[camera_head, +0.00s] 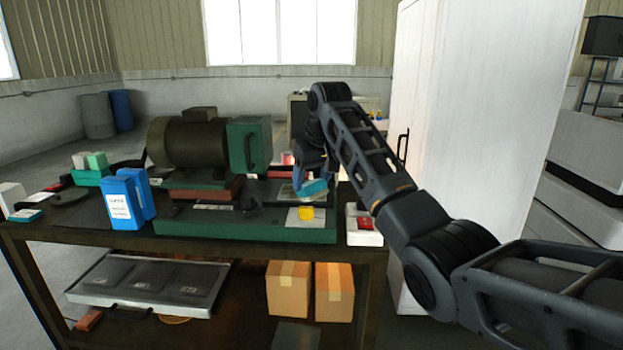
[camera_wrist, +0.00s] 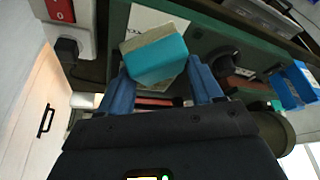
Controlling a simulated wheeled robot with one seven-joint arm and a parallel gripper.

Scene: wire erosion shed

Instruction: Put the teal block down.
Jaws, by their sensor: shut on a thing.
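The teal block (camera_wrist: 158,60) is held between the two blue fingers of my gripper (camera_wrist: 165,88) in the wrist view. It has a greyish face on one side and sits tilted. In the head view the teal block (camera_head: 313,188) shows at the end of my arm, with my gripper (camera_head: 312,178) shut on it. It is over the right end of the green machine bed (camera_head: 240,229). A pale paper sheet (camera_wrist: 160,20) lies behind the block in the wrist view. I cannot tell how far the block is above the surface beneath.
A white box with a red switch (camera_head: 364,224) stands right of the bed. A motor (camera_head: 188,142) and blue boxes (camera_head: 127,203) stand to the left. A white cabinet (camera_head: 480,100) rises close on the right.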

